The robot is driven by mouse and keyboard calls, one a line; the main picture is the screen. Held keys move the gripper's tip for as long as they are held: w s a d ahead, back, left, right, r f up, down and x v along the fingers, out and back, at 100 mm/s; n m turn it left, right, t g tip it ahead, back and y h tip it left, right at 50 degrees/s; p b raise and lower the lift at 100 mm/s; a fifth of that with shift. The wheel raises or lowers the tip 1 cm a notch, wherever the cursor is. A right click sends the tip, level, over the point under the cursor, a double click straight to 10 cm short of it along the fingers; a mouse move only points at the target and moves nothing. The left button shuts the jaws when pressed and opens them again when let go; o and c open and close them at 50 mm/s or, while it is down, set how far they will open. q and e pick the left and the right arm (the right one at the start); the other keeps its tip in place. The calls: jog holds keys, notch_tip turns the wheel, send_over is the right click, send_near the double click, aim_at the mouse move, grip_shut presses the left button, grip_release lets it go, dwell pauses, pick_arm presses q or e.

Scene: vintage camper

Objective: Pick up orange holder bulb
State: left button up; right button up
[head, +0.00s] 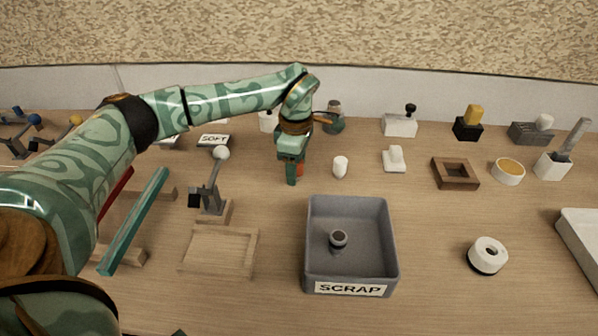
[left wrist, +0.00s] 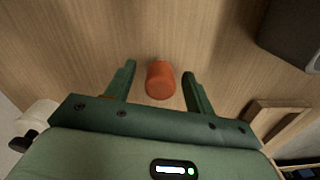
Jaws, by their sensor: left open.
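The orange holder bulb (left wrist: 160,80) is a small rounded orange piece standing on the wooden bench. In the left wrist view it sits between the two green fingers of my left gripper (left wrist: 160,74), with a visible gap on each side. In the head view only a sliver of the orange bulb (head: 300,169) shows beside the fingers of my left gripper (head: 294,175), which points down over it and hides most of it. The left gripper is open and holds nothing. My right gripper is in neither view.
A grey SCRAP bin (head: 392,225) with a small dark round piece inside stands in front of the gripper. A white bulb-like piece (head: 340,167) stands just right of it. A lamp-like stand (head: 214,185) and a wooden tray (head: 185,258) are to the left.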

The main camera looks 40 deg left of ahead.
pick_arm(q)
jog(key=shift+f, duration=0.6)
jog(key=shift+r, duration=0.2)
jog(key=c, duration=1)
